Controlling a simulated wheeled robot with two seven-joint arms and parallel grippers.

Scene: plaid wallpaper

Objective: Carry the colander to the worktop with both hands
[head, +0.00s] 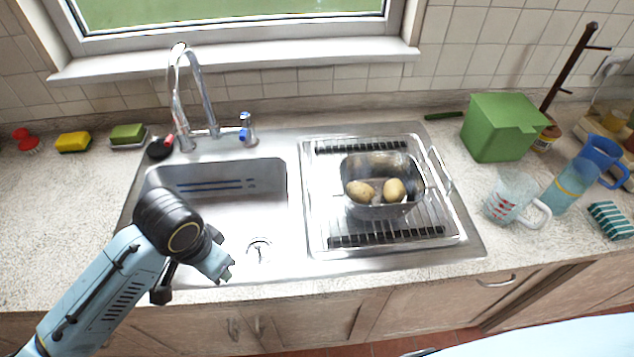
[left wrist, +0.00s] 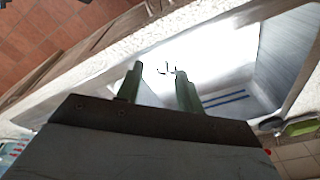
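The colander (head: 384,206) is a metal, see-through basket holding potatoes (head: 360,191). It stands upright on the drainer to the right of the sink bowl. My left gripper (head: 226,272) is above the front of the sink bowl, well left of the colander and apart from it. In the left wrist view the two fingers (left wrist: 158,82) are spread with nothing between them, and the sink is beyond them. My right gripper is out of view. The worktop (head: 75,215) is speckled stone and runs along both sides of the sink.
A tap (head: 188,100) rises behind the bowl. Right of the drainer stand a green box (head: 500,127), a measuring cup (head: 512,196), a blue jug (head: 600,158) and a striped sponge (head: 609,219). Sponges (head: 73,142) lie at the back left. The left worktop's front is clear.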

